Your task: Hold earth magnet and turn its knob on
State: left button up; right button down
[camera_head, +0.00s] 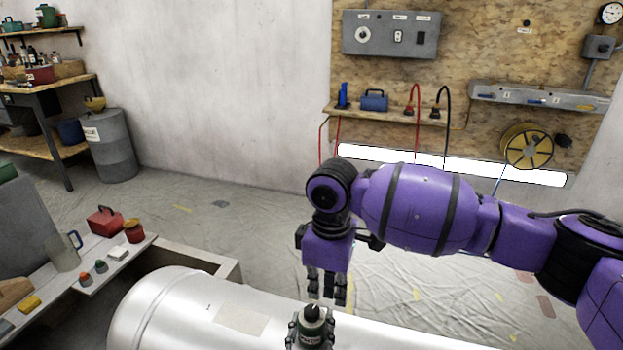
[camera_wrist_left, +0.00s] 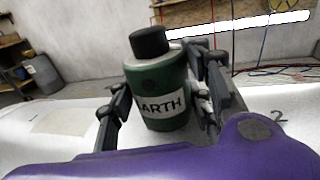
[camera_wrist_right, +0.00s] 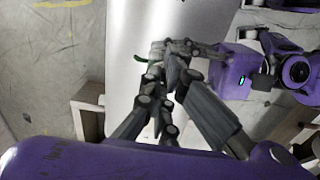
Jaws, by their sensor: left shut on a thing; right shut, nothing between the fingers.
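The earth magnet (camera_wrist_left: 163,92) is a dark green cylinder with a white label reading "ARTH" and a black knob (camera_wrist_left: 150,41) on top. It stands upright on the silvery cylinder, between the fingers of my left gripper (camera_wrist_left: 165,105), which is shut on it. In the head view the magnet (camera_head: 314,341) is at the bottom middle, partly cut off. My right gripper (camera_head: 327,298) points down just above and behind it in the picture, shut and empty. In the right wrist view the right fingertips (camera_wrist_right: 165,75) cover most of the magnet. The knob's setting cannot be told.
The large silvery cylinder (camera_head: 170,310) fills the bottom. A side shelf (camera_head: 130,258) at left holds a red box (camera_head: 105,222), a jug (camera_head: 62,250) and small items. A workbench and a grey drum (camera_head: 110,145) stand farther back. The sheeted floor (camera_head: 240,225) behind is mostly clear.

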aim_at(323, 324)
notch_tip(323, 324, down, 4)
jog(key=shift+r, duration=0.1)
jog(key=shift+s, duration=0.1)
dwell(0.5)
jog(key=shift+a+f, duration=0.15)
jog(key=shift+f, duration=0.05)
dwell(0.3)
jog(key=shift+s+a, duration=0.1)
jog(key=shift+s, duration=0.15)
jog(key=shift+s+a, duration=0.15)
jog(key=shift+s, duration=0.4)
jog(key=shift+s+a+r, duration=0.1)
jog(key=shift+s, duration=0.05)
jog(key=shift+s+a+r, duration=0.1)
jog(key=shift+a+r, duration=0.05)
jog(key=shift+r, duration=0.05)
jog(key=shift+s, duration=0.1)
